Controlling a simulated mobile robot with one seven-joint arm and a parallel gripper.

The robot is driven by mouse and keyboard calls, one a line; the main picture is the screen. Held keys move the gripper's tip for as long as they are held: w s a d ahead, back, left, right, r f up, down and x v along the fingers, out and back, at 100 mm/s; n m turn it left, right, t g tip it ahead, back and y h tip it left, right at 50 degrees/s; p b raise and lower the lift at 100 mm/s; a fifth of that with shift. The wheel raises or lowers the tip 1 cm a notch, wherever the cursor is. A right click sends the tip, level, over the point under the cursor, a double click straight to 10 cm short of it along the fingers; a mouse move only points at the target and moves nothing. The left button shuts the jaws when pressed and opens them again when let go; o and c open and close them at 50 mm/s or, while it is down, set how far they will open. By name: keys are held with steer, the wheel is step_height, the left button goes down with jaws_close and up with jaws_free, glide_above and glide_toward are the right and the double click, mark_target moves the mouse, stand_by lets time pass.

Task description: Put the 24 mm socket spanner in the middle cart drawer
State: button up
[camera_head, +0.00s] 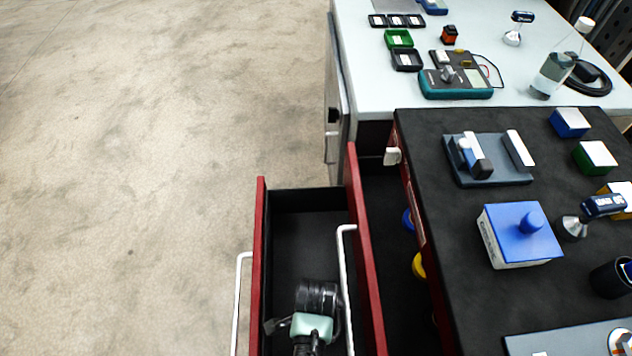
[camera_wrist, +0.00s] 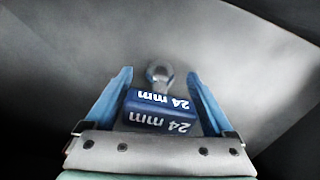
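The 24 mm socket spanner (camera_wrist: 160,108) shows in the wrist view, with a blue block handle marked "24 mm" and a round metal socket end. It lies over a grey surface. My gripper (camera_wrist: 159,76) is open, its blue fingers on either side of the spanner with gaps showing. In the head view my arm's end is over the farther-pulled-out, red-fronted drawer (camera_head: 300,225); the fingers and spanner are hidden there. A second red-fronted drawer (camera_head: 385,205) is open beside it, nearer the cart (camera_head: 440,190). I cannot tell which is the middle one.
Another blue-handled tool (camera_head: 603,207) stands on the cart top near a blue-topped box (camera_head: 520,235) and a grey holder (camera_head: 490,175). Blue and yellow round things show at the second drawer. A white bench (camera_head: 365,60) stands behind. The floor at left is clear.

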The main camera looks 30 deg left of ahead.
steer(key=shift+o, duration=0.6)
step_height(320, 180, up, 12)
steer(key=p, duration=0.3)
steer(key=shift+r, duration=0.2)
steer(key=shift+s+f, duration=0.1)
